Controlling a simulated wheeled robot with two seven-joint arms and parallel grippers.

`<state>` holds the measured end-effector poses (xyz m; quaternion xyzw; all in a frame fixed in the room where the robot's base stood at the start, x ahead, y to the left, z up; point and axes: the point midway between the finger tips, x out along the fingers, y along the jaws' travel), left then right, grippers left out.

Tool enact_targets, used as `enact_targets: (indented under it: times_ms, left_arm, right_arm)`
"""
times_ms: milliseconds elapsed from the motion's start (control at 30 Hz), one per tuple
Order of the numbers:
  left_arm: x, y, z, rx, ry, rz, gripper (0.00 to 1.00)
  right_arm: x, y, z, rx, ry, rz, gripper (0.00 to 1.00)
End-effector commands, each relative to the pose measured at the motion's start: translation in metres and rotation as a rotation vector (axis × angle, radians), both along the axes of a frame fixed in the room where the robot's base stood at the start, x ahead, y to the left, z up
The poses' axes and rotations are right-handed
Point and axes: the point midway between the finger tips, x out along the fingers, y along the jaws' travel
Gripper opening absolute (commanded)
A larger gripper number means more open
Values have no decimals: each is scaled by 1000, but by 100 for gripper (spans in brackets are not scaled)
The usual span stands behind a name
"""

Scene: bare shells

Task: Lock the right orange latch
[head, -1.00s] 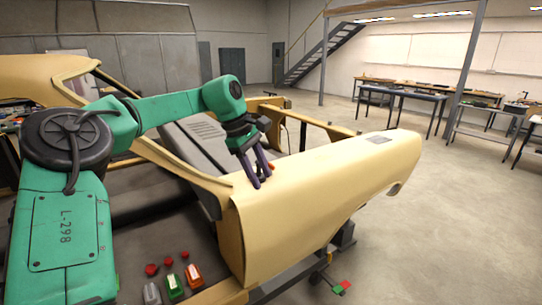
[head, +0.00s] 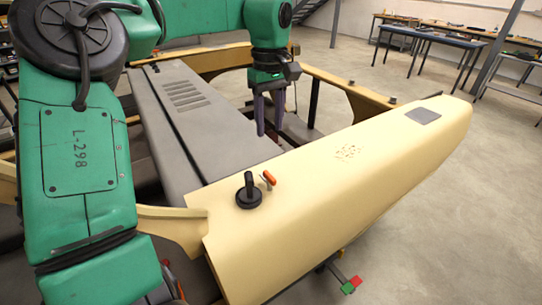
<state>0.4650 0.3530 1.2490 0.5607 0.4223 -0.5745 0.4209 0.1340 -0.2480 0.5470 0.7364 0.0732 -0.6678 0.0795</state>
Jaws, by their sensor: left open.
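A small orange latch (head: 269,178) sits on top of the yellow shell panel (head: 330,180), beside a round black knob with an upright handle (head: 249,191). Whether the latch is locked I cannot tell. My left gripper (head: 270,132) points down with its two dark fingers apart and nothing between them. In the picture it is just above the latch, over the gap behind the panel's inner edge, and it does not touch the latch. My right gripper is not in view.
A grey slotted panel (head: 187,98) lies left of the yellow shell. A dark rectangular patch (head: 423,115) is on the shell's far end. A red and green piece (head: 351,285) sticks out below it. Workbenches (head: 430,40) stand far off; the floor at right is clear.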

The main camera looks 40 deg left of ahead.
Motion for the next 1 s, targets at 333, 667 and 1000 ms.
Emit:
enact_targets:
  times_ms: [333, 667, 1000]
  left_arm:
    - [-3, -2, -82, -3, 6, 0, 48]
    - [-3, -2, -135, -2, 0, 1, 48]
    - [-2, -2, -136, -2, -2, 1, 2]
  right_arm:
    - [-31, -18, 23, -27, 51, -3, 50]
    - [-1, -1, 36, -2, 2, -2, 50]
    - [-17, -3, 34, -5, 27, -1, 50]
